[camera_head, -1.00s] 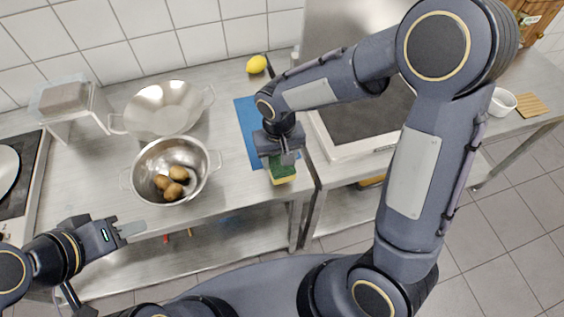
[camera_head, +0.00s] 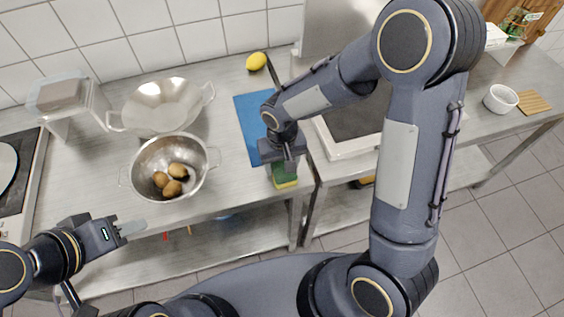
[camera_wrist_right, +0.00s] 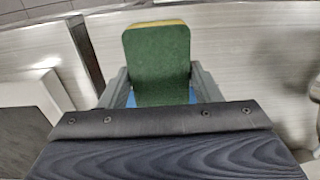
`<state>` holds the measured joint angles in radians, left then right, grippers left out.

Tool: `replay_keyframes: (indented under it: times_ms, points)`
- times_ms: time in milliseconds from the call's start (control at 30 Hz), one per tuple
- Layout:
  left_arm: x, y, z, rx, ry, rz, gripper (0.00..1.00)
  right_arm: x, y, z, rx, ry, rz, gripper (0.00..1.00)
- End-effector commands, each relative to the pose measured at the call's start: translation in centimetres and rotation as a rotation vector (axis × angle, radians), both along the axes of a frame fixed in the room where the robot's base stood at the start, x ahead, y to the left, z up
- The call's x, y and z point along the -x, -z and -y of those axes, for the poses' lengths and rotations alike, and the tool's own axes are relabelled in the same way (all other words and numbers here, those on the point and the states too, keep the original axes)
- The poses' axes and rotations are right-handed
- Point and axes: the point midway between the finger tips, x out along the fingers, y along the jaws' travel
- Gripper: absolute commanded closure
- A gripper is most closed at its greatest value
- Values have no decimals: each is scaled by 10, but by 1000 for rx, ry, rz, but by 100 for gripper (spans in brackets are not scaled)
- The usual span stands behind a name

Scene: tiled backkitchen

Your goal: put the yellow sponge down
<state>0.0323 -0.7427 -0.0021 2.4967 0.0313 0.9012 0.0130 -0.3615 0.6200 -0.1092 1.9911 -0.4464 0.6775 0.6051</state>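The yellow sponge (camera_head: 284,182) has a green scouring side and hangs from my right gripper (camera_head: 284,162) near the front edge of the counter. In the right wrist view the sponge (camera_wrist_right: 156,62) shows its green face with a thin yellow edge on top. It sits between the two fingers of the right gripper (camera_wrist_right: 160,88), which look closed on its sides. Whether its lower edge touches the counter cannot be told. My left gripper (camera_head: 130,229) is in front of the counter at the left, away from the sponge; its finger gap is unclear.
A blue mat (camera_head: 250,124) lies on the counter behind the sponge. A pot with several potatoes (camera_head: 142,178) and an empty metal bowl (camera_head: 150,118) stand to the left. A lemon (camera_head: 256,61) lies at the back.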

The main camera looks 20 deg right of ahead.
Motion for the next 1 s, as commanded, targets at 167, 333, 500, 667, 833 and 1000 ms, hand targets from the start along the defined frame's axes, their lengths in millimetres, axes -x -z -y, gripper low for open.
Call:
replay_keyframes:
  times_ms: [167, 333, 500, 667, 833, 1000]
  points:
    - [0, -1, 0, 0, 0, 0, 64, 0, -1, 0, 0, 0, 0, 25]
    - [0, -1, 0, 0, 0, 0, 64, 0, -1, 0, 0, 0, 0, 25]
    - [0, -11, 0, 0, 0, 0, 64, 0, -10, 0, 0, 0, 0, 25]
    - [0, -10, 0, 0, 0, 0, 64, -2, -34, 0, -2, 1, 7, 25]
    - [0, -10, 0, 0, 0, 0, 64, -1, -73, -1, -3, 1, 7, 25]
    - [0, -10, 0, 0, 0, 0, 64, -1, -106, 0, -2, 0, 5, 25]
